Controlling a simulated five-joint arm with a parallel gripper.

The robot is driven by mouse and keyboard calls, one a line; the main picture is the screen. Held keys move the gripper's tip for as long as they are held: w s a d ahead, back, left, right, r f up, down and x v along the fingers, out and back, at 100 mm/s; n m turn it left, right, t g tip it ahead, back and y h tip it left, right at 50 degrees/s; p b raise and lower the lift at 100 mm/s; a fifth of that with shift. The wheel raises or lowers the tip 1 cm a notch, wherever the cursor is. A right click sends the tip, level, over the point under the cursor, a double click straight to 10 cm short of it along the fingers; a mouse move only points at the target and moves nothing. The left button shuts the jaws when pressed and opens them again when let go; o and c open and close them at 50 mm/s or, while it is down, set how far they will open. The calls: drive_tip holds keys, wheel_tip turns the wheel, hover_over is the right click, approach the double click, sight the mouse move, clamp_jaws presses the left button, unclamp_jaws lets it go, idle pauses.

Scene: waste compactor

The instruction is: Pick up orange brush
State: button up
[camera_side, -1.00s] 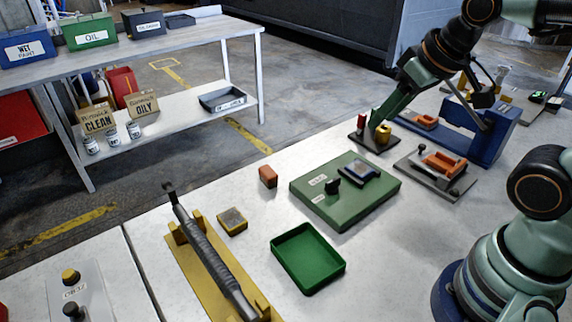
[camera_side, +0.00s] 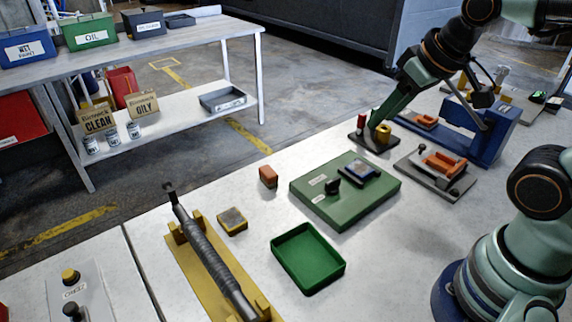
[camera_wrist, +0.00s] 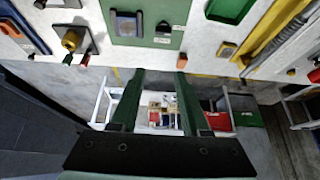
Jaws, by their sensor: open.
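A small orange block with a darker side, which looks like the orange brush (camera_side: 268,177), lies on the pale bench left of the green plate (camera_side: 374,208). In the wrist view the brush (camera_wrist: 182,58) shows as a small orange patch just beyond the right fingertip, near the bench edge; its details are too small to tell. My gripper (camera_wrist: 160,74) is open, with its two green fingers apart and nothing between them. In the side view my arm reaches in from the upper right, and its green end is near the dark stand with red and yellow cylinders (camera_side: 383,133), apart from the brush.
A yellow block with a grey top (camera_side: 232,221) and a green tray (camera_side: 307,262) lie in front of the brush. A grey rod on a yellow stand (camera_side: 213,255) is at left. A blue fixture (camera_side: 497,130) stands at right. Bare bench surrounds the brush.

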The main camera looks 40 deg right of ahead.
drive_tip(key=shift+o, duration=0.3)
drive_tip(key=o, duration=0.8)
drive_tip(key=shift+w, duration=0.1)
